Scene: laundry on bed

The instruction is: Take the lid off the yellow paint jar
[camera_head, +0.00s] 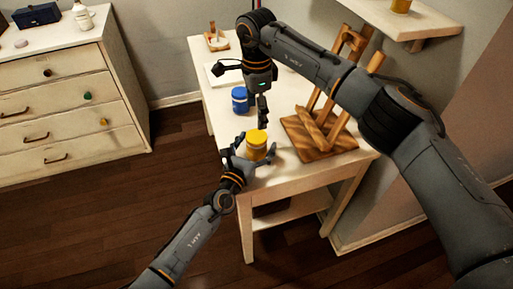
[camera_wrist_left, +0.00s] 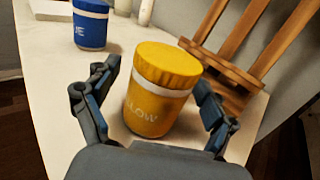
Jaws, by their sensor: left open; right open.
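The yellow paint jar (camera_head: 256,152) stands near the front end of the white table with its yellow lid (camera_head: 257,137) on. In the left wrist view the jar (camera_wrist_left: 152,108) stands between the open fingers of my left gripper (camera_wrist_left: 158,108), with the ridged lid (camera_wrist_left: 168,64) above them; whether a finger touches it is unclear. In the head view my left gripper (camera_head: 252,163) is around the jar from the front left. My right gripper (camera_head: 262,110) is open and points down above and just behind the lid, apart from it.
A blue jar (camera_head: 240,100) stands behind the yellow one, and shows in the left wrist view (camera_wrist_left: 91,28). A wooden easel (camera_head: 320,135) stands close on the right. A wall shelf (camera_head: 405,22) is at upper right. The table's front left edge is near.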

